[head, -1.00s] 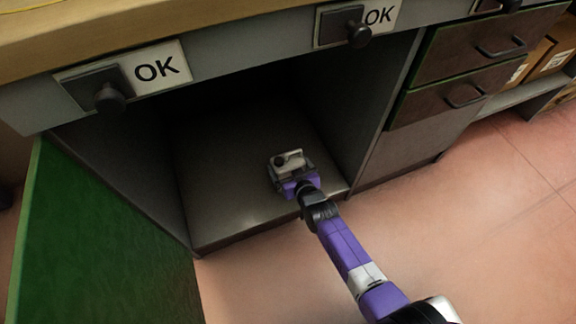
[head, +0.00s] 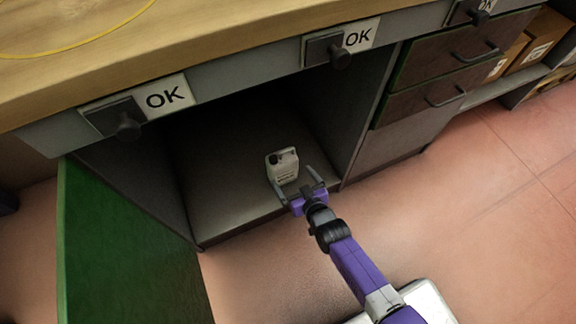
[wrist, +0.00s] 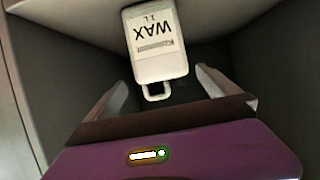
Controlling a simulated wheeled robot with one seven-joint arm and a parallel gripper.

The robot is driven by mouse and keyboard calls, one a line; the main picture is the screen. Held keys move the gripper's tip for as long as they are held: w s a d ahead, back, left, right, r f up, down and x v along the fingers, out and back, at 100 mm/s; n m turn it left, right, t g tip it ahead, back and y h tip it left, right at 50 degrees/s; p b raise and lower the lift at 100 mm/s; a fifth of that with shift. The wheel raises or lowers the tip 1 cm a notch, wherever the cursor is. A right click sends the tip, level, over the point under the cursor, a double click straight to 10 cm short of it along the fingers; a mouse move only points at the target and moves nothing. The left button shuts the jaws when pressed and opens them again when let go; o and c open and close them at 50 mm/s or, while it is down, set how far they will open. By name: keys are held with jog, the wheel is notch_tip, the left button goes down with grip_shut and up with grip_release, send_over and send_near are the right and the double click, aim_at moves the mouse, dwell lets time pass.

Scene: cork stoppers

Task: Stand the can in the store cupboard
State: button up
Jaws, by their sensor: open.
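The can (head: 284,168) is a small white jerrycan with a dark cap. It stands upright on the floor of the open store cupboard (head: 215,205), toward the right side. In the wrist view the can (wrist: 157,45) shows a label reading WAX 1 L. My gripper (head: 297,183) is open at the cupboard's front, its two fingers apart and pointing inward.
A green door (head: 120,250) stands open at the cupboard's left. Drawers (head: 425,95) adjoin on the right. A wooden worktop (head: 200,45) and a panel with OK signs (head: 165,97) overhang the opening. The pink floor (head: 490,230) in front is clear.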

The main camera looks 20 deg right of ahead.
jog(key=shift+v, duration=0.95)
jog(key=shift+s, duration=0.1)
jog(key=w+r+v, duration=0.1)
jog(key=v, duration=2.2)
jog(key=s+r, duration=0.6)
jog(key=r, duration=0.5)
jog(key=s+r+t, duration=0.1)
jog(key=s+r, duration=0.5)
jog(key=r, duration=0.5)
